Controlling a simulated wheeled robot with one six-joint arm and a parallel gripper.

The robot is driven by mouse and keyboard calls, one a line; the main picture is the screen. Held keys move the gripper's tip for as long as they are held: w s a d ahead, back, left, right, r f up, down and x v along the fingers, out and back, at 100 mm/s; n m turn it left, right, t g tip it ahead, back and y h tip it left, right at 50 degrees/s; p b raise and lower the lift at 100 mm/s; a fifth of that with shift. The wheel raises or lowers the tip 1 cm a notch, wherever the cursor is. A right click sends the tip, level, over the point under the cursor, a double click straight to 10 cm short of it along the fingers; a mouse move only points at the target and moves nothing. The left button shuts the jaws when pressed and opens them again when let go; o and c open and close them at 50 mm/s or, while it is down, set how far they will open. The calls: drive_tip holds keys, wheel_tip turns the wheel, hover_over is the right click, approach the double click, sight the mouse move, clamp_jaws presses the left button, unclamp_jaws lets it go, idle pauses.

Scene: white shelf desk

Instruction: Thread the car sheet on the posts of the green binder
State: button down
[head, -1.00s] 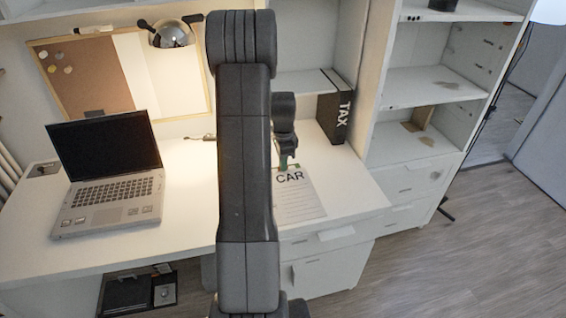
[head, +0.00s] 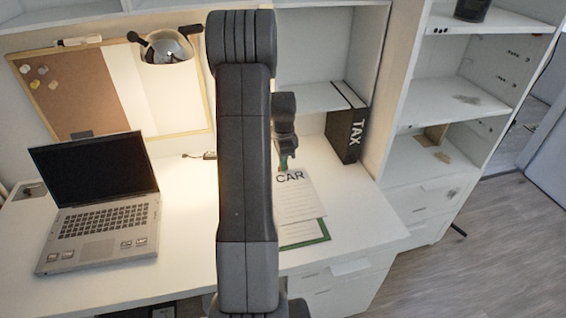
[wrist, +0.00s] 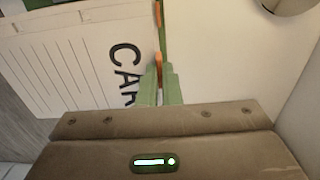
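The car sheet (head: 300,205) is white and lined, with "CAR" at its far end in the head view. It fills the left of the wrist view (wrist: 75,65). The green binder (head: 322,238) shows under it as a green border at the near edge; the sheet hides most of it. Green strips also show in the wrist view (wrist: 163,35). Orange bits (wrist: 157,12) lie along the sheet's edge; I cannot tell whether they are posts. My gripper (head: 284,165) is at the sheet's CAR end. Its green fingers (wrist: 159,88) are close together at the sheet's edge and seem to pinch it.
A black TAX binder (head: 345,135) stands behind and right of the sheet. An open laptop (head: 100,215) is at the left. A lamp (head: 166,47) and corkboard (head: 65,90) are behind. The desk (head: 362,225) right of the sheet is clear. My arm hides the middle.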

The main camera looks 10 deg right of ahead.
sight(283, 176)
drive_tip(key=shift+f, duration=0.2)
drive_tip(key=shift+f+b, duration=2.1)
drive_tip(key=shift+f, duration=0.85)
drive_tip(key=shift+f+b, duration=1.2)
drive_tip(key=shift+f, duration=0.5)
idle(1.3)
drive_tip(key=c, duration=1.5)
unclamp_jaws()
drive_tip(key=shift+c, duration=0.2)
drive_tip(key=shift+r, duration=0.1)
wheel_tip(283, 176, up, 14)
drive_tip(key=shift+f, duration=0.15)
